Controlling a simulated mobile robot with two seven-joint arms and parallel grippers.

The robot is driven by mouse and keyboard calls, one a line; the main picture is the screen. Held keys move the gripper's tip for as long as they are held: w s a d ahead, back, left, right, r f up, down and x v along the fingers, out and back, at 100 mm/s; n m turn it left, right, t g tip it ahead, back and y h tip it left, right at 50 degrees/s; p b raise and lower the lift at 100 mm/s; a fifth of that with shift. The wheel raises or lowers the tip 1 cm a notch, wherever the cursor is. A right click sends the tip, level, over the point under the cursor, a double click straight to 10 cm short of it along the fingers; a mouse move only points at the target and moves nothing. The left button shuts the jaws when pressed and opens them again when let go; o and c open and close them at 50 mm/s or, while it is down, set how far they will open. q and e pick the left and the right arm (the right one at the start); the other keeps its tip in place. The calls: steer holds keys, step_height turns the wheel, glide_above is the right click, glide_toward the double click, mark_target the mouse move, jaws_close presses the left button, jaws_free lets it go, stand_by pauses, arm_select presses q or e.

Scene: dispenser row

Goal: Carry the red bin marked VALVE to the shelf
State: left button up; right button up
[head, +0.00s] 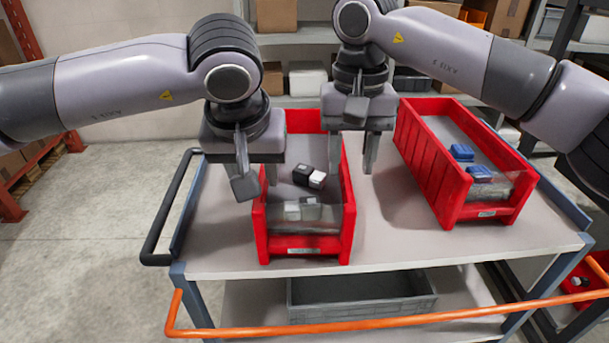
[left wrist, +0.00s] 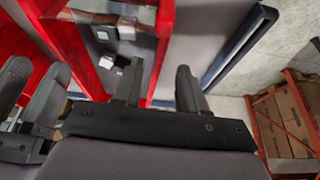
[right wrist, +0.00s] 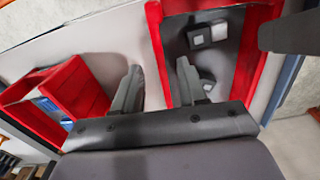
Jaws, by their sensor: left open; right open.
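Two red bins stand on the cart's top. The left bin (head: 347,222) holds several small black and white blocks (head: 309,176); the right bin (head: 417,157) holds blue pieces (head: 471,163). Each has a small front label, too small to read, so I cannot tell which is marked VALVE. My left gripper (head: 257,182) is open at the left bin's left wall, with that wall (left wrist: 163,35) between its fingers in the left wrist view. My right gripper (head: 352,158) is open at the same bin's right wall, which lines up between its fingers in the right wrist view. Contact is unclear.
The cart (head: 400,240) has a black handle (head: 158,225) at left and an orange rail (head: 380,322) in front. A grey crate (head: 360,299) sits on its lower deck. Shelving (head: 300,37) with boxes stands behind. The floor at left is clear.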

mark_target(349, 183)
arm_select(q)
steer(key=shift+f, duration=0.1)
arm_select(e)
steer(key=shift+s+f, duration=0.1)
steer(key=shift+f, duration=0.05)
arm_select(q)
steer(key=shift+f, duration=0.3)
arm_select(e)
steer(key=shift+f, duration=0.25)
arm_select(q)
steer(key=x, duration=0.6)
steer(key=shift+w+f, duration=0.15)
steer(key=shift+f, duration=0.05)
arm_select(e)
step_height(349, 183, down, 6)
steer(key=shift+f, duration=0.25)
arm_select(q)
jaws_close()
arm_select(e)
jaws_close()
arm_select(q)
steer(key=shift+r, duration=0.1)
arm_select(e)
steer(key=shift+r, duration=0.15)
